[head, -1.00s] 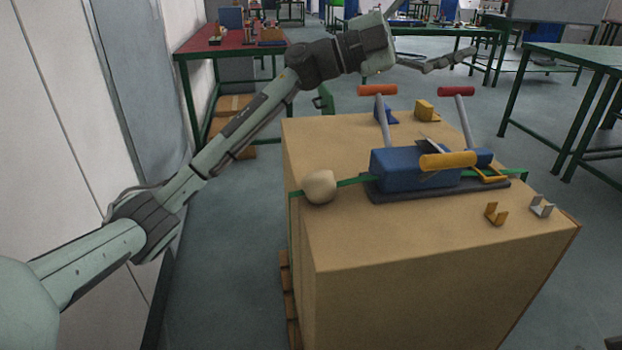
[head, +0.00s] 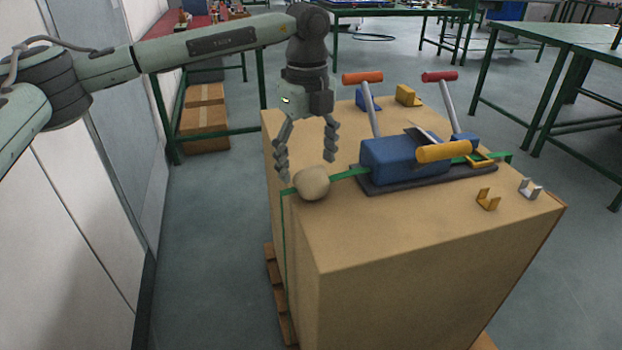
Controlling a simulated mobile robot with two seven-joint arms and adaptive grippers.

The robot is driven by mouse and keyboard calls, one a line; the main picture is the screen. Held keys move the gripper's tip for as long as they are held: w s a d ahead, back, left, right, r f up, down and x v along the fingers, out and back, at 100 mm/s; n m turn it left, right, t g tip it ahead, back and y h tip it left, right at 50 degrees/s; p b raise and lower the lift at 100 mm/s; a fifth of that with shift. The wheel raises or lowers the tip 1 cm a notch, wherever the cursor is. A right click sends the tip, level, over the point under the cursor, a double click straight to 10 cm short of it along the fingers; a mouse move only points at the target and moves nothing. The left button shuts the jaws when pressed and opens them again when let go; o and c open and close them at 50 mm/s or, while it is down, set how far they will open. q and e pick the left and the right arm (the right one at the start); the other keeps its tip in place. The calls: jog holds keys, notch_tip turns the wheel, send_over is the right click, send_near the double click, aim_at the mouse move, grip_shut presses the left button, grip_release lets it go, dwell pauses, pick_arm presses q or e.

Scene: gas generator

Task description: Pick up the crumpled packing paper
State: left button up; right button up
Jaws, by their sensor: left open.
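The crumpled packing paper (head: 313,183) is a rounded tan lump on the left front part of the large cardboard box's top (head: 400,232), next to the green strap (head: 345,174). My left gripper (head: 307,172) points down with its two fingers spread, just above and behind the paper. One finger hangs at the box's left edge, the other to the right over the box top. The gripper is open and empty, and I cannot tell whether it touches the paper. My right gripper is not in view.
A blue strapping tool (head: 388,160) with orange and red handles stands right of the paper on a dark base. Small brackets (head: 488,200) lie near the right front edge. A yellow block (head: 408,95) sits at the back. Floor is clear left of the box.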

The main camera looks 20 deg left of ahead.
aim_at(308, 166)
pick_arm(q)
jog(key=shift+s+f, duration=0.15)
jog(key=shift+f, duration=1.35)
jog(key=shift+c, duration=0.3)
jog(key=shift+d, duration=0.1)
jog(key=c, duration=0.9)
jog(key=shift+o, duration=0.2)
